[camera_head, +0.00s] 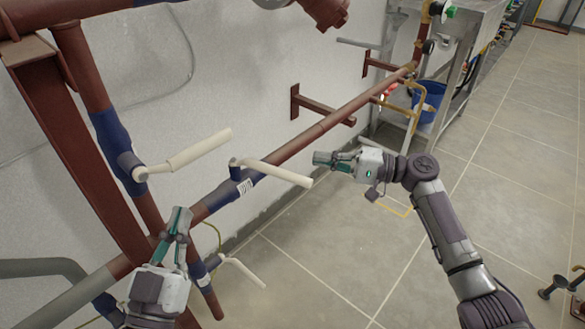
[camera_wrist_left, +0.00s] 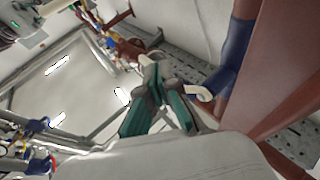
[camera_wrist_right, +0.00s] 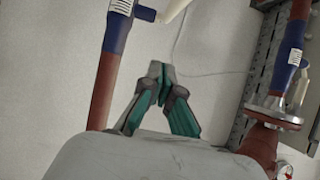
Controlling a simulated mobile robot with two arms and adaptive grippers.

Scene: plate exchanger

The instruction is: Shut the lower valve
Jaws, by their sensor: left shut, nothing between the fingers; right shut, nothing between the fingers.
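Three valves with pale handles show in the head view. The lowest in the picture has a blue body (camera_head: 199,271) and a short handle (camera_head: 243,273) pointing right. Another handle (camera_head: 275,172) extends right from a blue section of the slanting pipe. The highest handle (camera_head: 188,152) points up and right. My left gripper (camera_head: 181,212) is shut and empty, left of the lowest handle and apart from it. My right gripper (camera_head: 322,159) is shut and empty, just right of the middle handle's tip; whether they touch is unclear. The right wrist view shows its closed fingertips (camera_wrist_right: 158,72).
A thick brown post (camera_head: 75,150) stands left of my left gripper. A long brown pipe (camera_head: 330,121) slants along the white wall on brackets. A blue bucket (camera_head: 430,100) sits under a metal bench at the back. The tiled floor (camera_head: 500,190) on the right is mostly clear.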

